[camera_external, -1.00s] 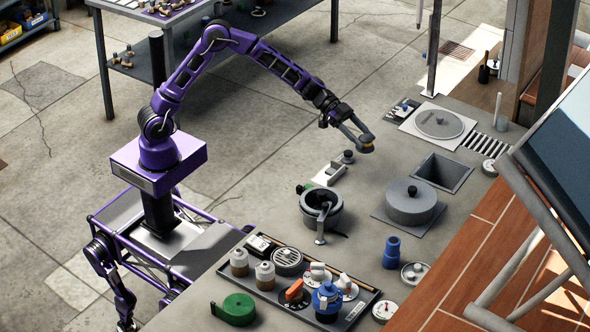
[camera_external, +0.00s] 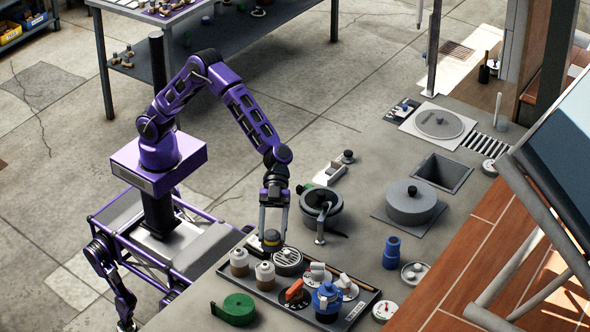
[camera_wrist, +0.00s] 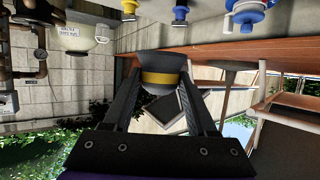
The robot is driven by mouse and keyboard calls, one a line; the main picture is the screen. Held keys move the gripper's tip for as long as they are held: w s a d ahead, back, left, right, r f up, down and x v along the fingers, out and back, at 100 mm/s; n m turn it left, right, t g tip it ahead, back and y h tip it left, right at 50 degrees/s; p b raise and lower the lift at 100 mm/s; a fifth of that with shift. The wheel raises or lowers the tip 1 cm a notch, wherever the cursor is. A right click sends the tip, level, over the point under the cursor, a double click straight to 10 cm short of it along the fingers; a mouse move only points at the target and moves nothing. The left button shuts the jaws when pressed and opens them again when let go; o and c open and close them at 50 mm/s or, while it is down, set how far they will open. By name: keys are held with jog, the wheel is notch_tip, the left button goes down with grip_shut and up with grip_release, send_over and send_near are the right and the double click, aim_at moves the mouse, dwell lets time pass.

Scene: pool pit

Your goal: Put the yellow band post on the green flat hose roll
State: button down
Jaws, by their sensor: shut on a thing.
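The yellow band post (camera_external: 271,240) is a dark grey piece with a yellow stripe. My gripper (camera_external: 271,232) is shut on it and holds it over the back edge of the tray. In the wrist view the post (camera_wrist: 162,78) sits between the two fingertips of my gripper (camera_wrist: 160,88). The green flat hose roll (camera_external: 237,309) lies on the counter at the front left, left of the tray. It is a low coil with a loose end to its left. The post is apart from it, behind it and to its right. The roll does not show in the wrist view.
The dark tray (camera_external: 352,317) holds beige bottles, a round grey grille (camera_external: 288,262), an orange-handled valve (camera_external: 294,292) and a tall blue valve (camera_external: 326,299). A grey pot (camera_external: 321,206) with a handle stands right of my gripper. The counter around the roll looks clear.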

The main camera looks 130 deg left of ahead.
jog(key=s+d+m+g+h, duration=0.15)
jog(key=s+d, duration=0.25)
jog(key=d, duration=0.5)
jog(key=b, duration=0.2)
send_near(236, 308)
jog(key=shift+w+d+r+m+y, duration=0.2)
jog(key=shift+w+d, duration=0.2)
jog(key=shift+d, duration=0.25)
jog(key=shift+w+d+r+m+y, duration=0.1)
jog(key=shift+w+d+r, duration=0.05)
jog(key=shift+w+d, duration=0.4)
jog(key=shift+s+d+g, duration=0.1)
jog(key=shift+d+g, duration=0.05)
jog(key=shift+g, duration=0.2)
jog(key=shift+f, duration=0.2)
jog(key=shift+c, duration=1)
grip_release()
